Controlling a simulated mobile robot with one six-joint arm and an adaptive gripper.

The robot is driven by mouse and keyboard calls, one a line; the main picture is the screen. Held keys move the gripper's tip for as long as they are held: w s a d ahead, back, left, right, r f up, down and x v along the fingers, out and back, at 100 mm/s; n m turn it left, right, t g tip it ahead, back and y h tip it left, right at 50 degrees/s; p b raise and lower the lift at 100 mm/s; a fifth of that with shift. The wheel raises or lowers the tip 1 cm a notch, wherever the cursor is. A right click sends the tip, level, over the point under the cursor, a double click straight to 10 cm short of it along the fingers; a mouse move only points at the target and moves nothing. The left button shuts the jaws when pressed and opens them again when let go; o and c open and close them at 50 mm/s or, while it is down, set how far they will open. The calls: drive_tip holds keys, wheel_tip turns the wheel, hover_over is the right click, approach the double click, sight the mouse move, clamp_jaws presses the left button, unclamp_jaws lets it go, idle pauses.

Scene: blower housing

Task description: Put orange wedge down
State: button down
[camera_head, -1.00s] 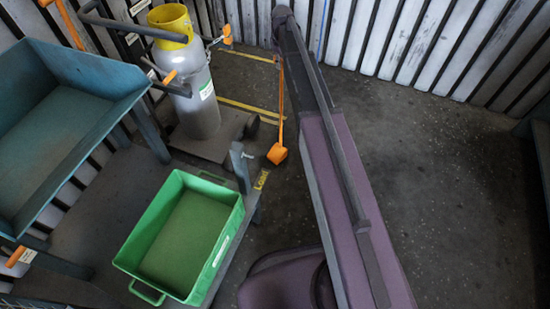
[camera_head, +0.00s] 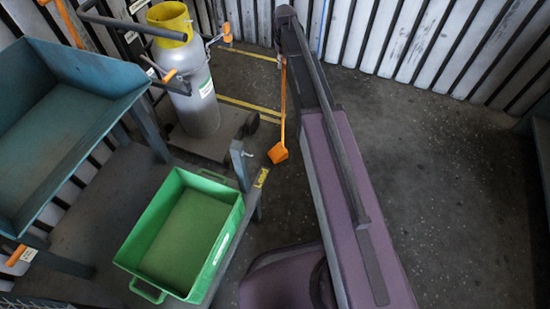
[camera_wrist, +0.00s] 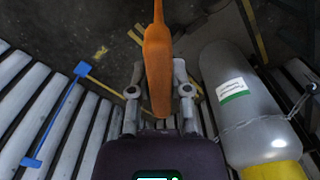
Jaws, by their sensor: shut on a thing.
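The orange wedge (camera_wrist: 157,60) is in my gripper (camera_wrist: 160,72) in the wrist view. Both fingers are closed on it from either side, and its long body points away from the palm. In the head view, a long orange piece (camera_head: 278,152) with a thin shaft and a wide lower end shows beside my arm, above the dark floor. It appears to be the same wedge. I cannot tell from the picture whether its lower end touches the floor. My gripper is hidden behind my arm in the head view.
A grey gas cylinder (camera_head: 198,100) with a yellow collar stands on a trolley, close to my gripper in the wrist view (camera_wrist: 245,105). A green empty bin (camera_head: 232,240) sits on a low table. A teal tray (camera_head: 112,115) is at left. Floor to the right is clear.

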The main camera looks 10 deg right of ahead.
drive_tip(key=s+m, duration=0.1)
drive_tip(key=m, duration=0.1)
drive_tip(key=s+d+m, duration=0.1)
drive_tip(key=m, duration=0.1)
drive_tip(key=s+m, duration=0.2)
drive_tip(key=m, duration=0.1)
drive_tip(key=shift+d+r, duration=0.15)
drive_tip(key=shift+r, duration=0.1)
drive_tip(key=s+d+m, duration=0.1)
drive_tip(key=s+m, duration=0.4)
drive_tip(key=m, duration=0.5)
drive_tip(key=s+d+r+m+p, duration=0.1)
drive_tip(key=s+d+m, duration=0.1)
drive_tip(key=s+m, duration=0.4)
drive_tip(key=shift+m, duration=2.7)
drive_tip(key=shift+s, duration=0.1)
drive_tip(key=shift+a, duration=0.15)
drive_tip(key=shift+a, duration=0.65)
